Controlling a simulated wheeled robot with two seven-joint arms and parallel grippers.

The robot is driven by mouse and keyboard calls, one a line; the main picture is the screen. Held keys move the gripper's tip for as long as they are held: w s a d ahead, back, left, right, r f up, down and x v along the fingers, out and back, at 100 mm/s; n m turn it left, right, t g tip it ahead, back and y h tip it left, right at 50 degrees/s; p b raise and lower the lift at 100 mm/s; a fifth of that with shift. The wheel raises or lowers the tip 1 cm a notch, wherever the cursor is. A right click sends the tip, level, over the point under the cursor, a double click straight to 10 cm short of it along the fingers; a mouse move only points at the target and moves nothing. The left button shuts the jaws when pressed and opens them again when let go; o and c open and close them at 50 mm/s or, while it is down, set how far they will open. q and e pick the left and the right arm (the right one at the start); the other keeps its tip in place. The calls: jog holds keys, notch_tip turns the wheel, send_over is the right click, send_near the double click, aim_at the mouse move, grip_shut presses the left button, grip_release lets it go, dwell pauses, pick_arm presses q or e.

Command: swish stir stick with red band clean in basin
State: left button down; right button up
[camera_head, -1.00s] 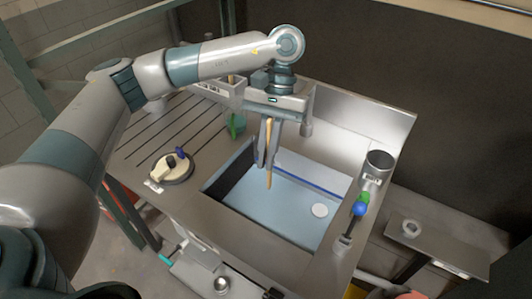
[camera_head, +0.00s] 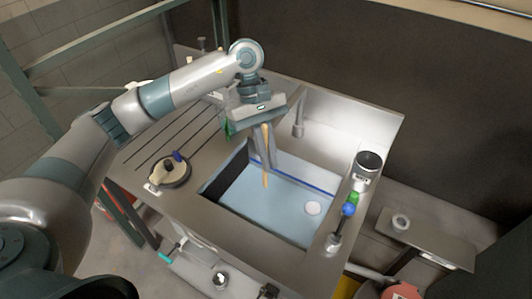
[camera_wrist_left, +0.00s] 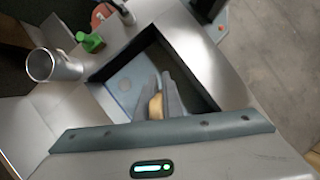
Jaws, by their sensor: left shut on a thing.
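My left gripper (camera_head: 262,158) points down over the sink basin and is shut on a wooden stir stick (camera_head: 265,178). The stick hangs nearly upright, its lower end over or inside the basin; I cannot tell whether it touches the water. No red band can be made out on it. The basin (camera_head: 222,183) is rectangular with a pale blue bottom and a round white spot at its right. In the left wrist view, the stick (camera_wrist_left: 156,104) shows as a tan end between the fingers, with the basin (camera_wrist_left: 182,62) beyond. My right gripper is not in view.
A faucet (camera_head: 298,128) rises behind the basin.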

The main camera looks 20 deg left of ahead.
pick_arm(q)
jog(key=w+a+r+n+t+p, duration=0.3)
jog(key=a+n+t+p, duration=0.3)
jog(key=n, duration=1.2)
jog(key=shift+w+a+r+t+y+p, duration=0.25)
jog(key=shift+r+t+y+p, duration=0.15)
jog(key=shift+r, duration=0.15)
jog(key=shift+f, duration=0.1)
